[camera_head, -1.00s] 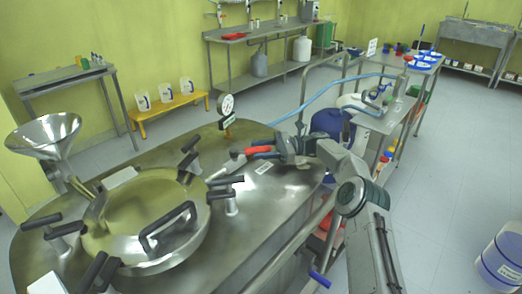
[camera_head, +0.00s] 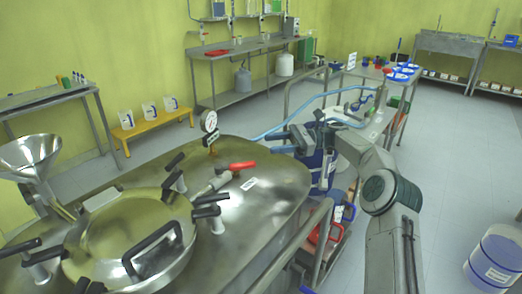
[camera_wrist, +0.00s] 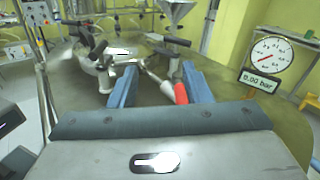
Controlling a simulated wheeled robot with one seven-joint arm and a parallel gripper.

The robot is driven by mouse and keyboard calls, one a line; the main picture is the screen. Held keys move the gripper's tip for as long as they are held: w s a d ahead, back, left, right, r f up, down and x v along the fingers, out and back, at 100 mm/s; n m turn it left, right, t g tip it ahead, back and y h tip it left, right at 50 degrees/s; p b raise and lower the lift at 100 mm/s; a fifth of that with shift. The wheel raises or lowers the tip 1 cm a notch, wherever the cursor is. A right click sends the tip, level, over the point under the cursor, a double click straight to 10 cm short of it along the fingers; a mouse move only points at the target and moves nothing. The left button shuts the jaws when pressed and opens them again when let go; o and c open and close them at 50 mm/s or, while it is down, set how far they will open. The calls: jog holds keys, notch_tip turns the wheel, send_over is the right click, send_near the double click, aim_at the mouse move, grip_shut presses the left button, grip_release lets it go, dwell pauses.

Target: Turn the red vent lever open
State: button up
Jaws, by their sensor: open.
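The red vent lever (camera_head: 242,165) lies on top of the steel reactor lid, its handle pointing right and slightly away from a metal valve fitting (camera_head: 219,180). My gripper (camera_head: 271,142) is open and empty, apart from the lever, beyond its red end to the right. In the wrist view, the red handle (camera_wrist: 180,93) shows ahead between the two blue-grey fingers (camera_wrist: 158,74), nearer the right finger. Its near end is close to the palm edge in that picture; I cannot tell the height gap.
A pressure gauge (camera_head: 209,121) stands behind the lever; its display reads 0.00 bar in the wrist view (camera_wrist: 260,81). The round hatch (camera_head: 130,240) with black-handled clamps and a steel funnel (camera_head: 28,155) are left. A steel rail (camera_head: 300,245) runs along the reactor's right side.

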jog(key=shift+s+d+r, duration=0.15)
jog(key=shift+d+r, duration=0.35)
jog(key=shift+d, duration=0.25)
